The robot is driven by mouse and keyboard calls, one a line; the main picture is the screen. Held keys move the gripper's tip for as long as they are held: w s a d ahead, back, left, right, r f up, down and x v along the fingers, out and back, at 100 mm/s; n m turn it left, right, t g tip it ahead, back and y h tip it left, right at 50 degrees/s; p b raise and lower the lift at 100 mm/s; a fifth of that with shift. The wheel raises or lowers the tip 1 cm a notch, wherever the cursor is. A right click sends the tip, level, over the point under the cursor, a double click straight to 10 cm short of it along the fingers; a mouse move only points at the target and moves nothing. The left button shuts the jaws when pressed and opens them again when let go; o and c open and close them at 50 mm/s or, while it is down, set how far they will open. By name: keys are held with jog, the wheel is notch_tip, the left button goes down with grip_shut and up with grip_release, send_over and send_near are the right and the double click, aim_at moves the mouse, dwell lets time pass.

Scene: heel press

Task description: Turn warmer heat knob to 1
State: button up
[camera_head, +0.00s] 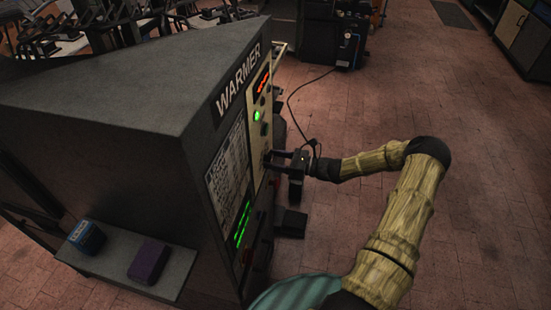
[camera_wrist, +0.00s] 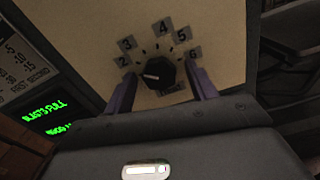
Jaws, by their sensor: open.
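The warmer (camera_head: 150,85) is a dark cabinet with a cream control panel (camera_head: 257,135) on its right face. In the wrist view, the black heat knob (camera_wrist: 158,72) sits in a dial with 2 to 6 readable around its left, top and right. Its white mark points left and slightly down, below the 2; the 1 cannot be made out. My gripper (camera_wrist: 163,78) is open, with one finger on each side of the knob. Whether they touch it is unclear. In the head view my gripper (camera_head: 277,160) is at the panel and the knob is hard to make out.
Green lit text (camera_wrist: 45,116) and a printed chart (camera_head: 228,175) are left of the dial. A low shelf (camera_head: 120,262) on the warmer holds a blue box (camera_head: 86,238) and a purple box (camera_head: 149,262). Open brick floor (camera_head: 470,160) lies to the right.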

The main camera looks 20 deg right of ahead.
jog(key=c, duration=1)
jog(key=shift+n, duration=0.3)
jog(key=n+b, duration=0.2)
jog(key=n, duration=0.1)
jog(key=shift+n+b, duration=0.65)
jog(key=shift+n, duration=1.15)
jog(key=o, duration=1)
